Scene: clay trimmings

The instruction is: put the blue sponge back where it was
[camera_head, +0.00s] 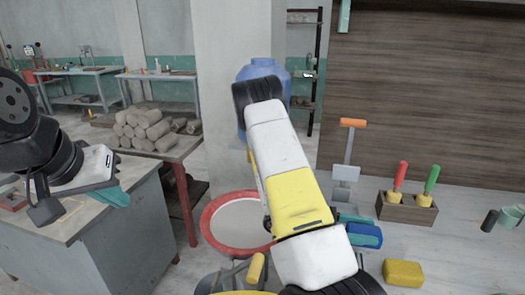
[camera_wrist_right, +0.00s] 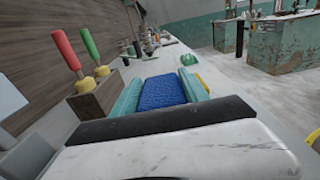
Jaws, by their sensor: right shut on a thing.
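The blue sponge (camera_head: 366,241) is at the right of the head view, between the teal fingers of my right gripper (camera_head: 358,228). In the right wrist view the blue sponge (camera_wrist_right: 170,92) fills the space between the two fingers, which press on its sides. The sponge's underside is hidden, so I cannot tell whether it touches the worktop. My left gripper (camera_head: 114,195) is at the left over a grey workbench, away from the sponge. Its fingers are mostly hidden behind its own body.
A wooden holder (camera_head: 406,211) with red- and green-handled tools stands just beyond the sponge. A yellow block (camera_head: 403,273) lies nearer on the pale worktop. A red-rimmed round container (camera_head: 206,222) is left of my right arm.

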